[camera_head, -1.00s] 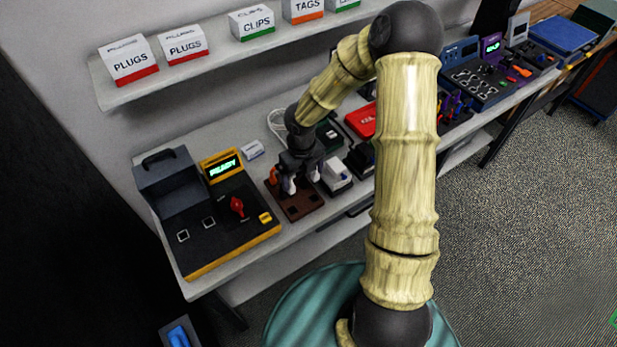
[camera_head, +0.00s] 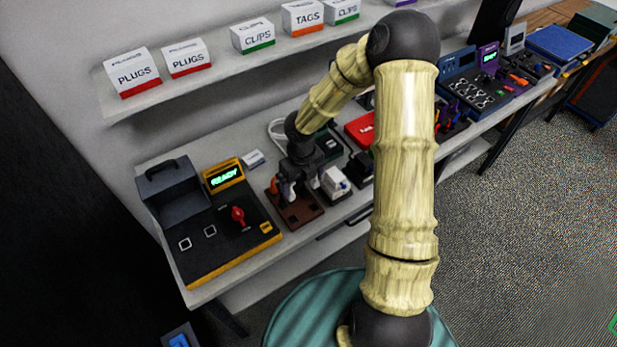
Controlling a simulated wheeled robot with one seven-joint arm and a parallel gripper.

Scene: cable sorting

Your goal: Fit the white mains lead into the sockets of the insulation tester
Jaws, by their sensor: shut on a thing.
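The insulation tester (camera_head: 222,262) is a black and yellow unit at the left of the bench. It has a lit READY display (camera_head: 224,176), a red knob (camera_head: 238,217) and two square white-rimmed sockets, one at left (camera_head: 184,243) and one at right (camera_head: 209,230). My gripper (camera_head: 299,189) points down over a brown block (camera_head: 303,214), right of the tester. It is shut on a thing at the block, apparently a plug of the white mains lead. The plug itself is mostly hidden by the fingers. A white cable loop (camera_head: 276,131) shows behind my wrist.
An orange piece (camera_head: 274,186) stands at the brown block's left end. A white device (camera_head: 335,182) stands close at the right, with a red case (camera_head: 360,128) behind. A small white label (camera_head: 253,158) sits behind the tester. A shelf (camera_head: 150,96) with boxes hangs above.

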